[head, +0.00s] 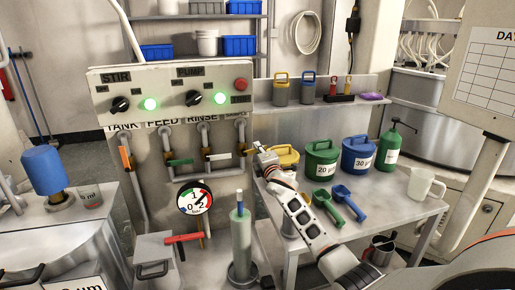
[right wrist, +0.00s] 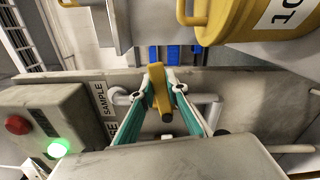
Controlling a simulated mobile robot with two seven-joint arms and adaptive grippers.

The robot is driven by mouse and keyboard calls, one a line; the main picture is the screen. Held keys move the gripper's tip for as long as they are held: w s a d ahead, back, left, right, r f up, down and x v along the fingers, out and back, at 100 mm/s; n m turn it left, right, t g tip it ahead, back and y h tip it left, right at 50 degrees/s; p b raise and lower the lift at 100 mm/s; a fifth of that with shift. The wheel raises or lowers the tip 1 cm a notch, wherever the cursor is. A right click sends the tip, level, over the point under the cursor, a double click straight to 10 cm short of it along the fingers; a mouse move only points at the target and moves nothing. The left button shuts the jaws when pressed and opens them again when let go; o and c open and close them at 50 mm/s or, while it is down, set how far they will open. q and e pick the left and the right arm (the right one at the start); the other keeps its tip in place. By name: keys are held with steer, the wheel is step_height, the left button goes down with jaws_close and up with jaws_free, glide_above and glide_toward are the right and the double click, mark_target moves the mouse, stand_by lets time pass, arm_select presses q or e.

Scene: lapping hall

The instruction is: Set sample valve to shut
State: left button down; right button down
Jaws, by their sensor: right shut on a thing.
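The sample valve's yellow handle (right wrist: 160,88) is between the two teal fingers of my right gripper (right wrist: 163,98) in the right wrist view. The gripper is shut on it. The handle appears to lie across the grey pipe (right wrist: 210,104), slightly tilted. The SAMPLE label (right wrist: 100,98) is on the panel beside it. In the head view my right gripper (head: 262,152) is at the right end of the pipe row, and I cannot make out the sample handle there. My left gripper is not in view.
The orange tank handle (head: 125,158), green feed handle (head: 180,162) and white rinse handle (head: 218,157) are to the left. A gauge (head: 194,198) and a red handle (head: 183,238) are below. The bench (head: 385,208) at right holds green and blue tubs, scoops and a jug.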

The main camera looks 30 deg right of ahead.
steer(key=shift+f+m, duration=0.5)
steer(key=shift+m, duration=0.4)
steer(key=c, duration=2)
jaws_free()
steer(key=shift+o, duration=0.2)
steer(key=v, duration=1.2)
